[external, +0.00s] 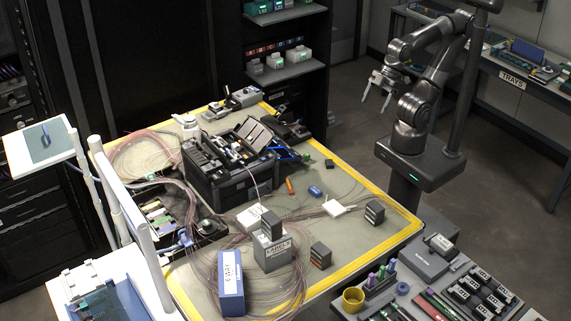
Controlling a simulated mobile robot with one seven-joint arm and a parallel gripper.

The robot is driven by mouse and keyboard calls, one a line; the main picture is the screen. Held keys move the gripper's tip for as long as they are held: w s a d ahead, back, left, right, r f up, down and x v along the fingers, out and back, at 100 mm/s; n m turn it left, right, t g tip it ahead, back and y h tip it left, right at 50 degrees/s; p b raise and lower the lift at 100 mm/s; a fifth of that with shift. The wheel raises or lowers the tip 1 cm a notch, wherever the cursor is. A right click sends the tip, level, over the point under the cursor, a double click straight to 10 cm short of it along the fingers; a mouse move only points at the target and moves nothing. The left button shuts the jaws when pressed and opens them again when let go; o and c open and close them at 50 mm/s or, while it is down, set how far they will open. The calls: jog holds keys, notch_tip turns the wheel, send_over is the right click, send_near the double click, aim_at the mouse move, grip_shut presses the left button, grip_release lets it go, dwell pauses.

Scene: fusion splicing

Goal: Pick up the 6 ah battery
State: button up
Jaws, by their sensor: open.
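Several dark grey blocks that look like batteries are on the yellow-edged table. One battery-like block (374,212) stands near the right edge, and another (320,256) stands nearer the front. A third dark block (271,226) sits on top of the grey labels box (272,253). Any capacity marking is too small to read, so I cannot tell which is the 6 ah battery. My gripper (378,92) is open and empty, raised in the air beyond the table's far right side, well apart from all the blocks.
A black tool case (230,185) stands mid-table, with loose reddish fibre coils around it. A blue box (231,284) stands at the front. A small blue item (315,191) and a white piece (338,207) lie near the middle. A lower right bench (420,290) holds several black units and a yellow cup (353,299).

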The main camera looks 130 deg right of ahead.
jog(key=shift+o, duration=0.4)
jog(key=shift+w, duration=0.1)
jog(key=g, duration=0.6)
send_over(376, 206)
jog(key=shift+m, duration=0.3)
notch_tip(376, 206, down, 18)
jog(key=shift+r, duration=0.1)
notch_tip(376, 206, down, 6)
jog(key=shift+a+r, duration=0.1)
jog(key=shift+r, duration=0.15)
jog(key=shift+d+f, duration=0.2)
jog(key=shift+f, duration=2.6)
jog(key=shift+c, duration=0.4)
jog(key=c, duration=1.2)
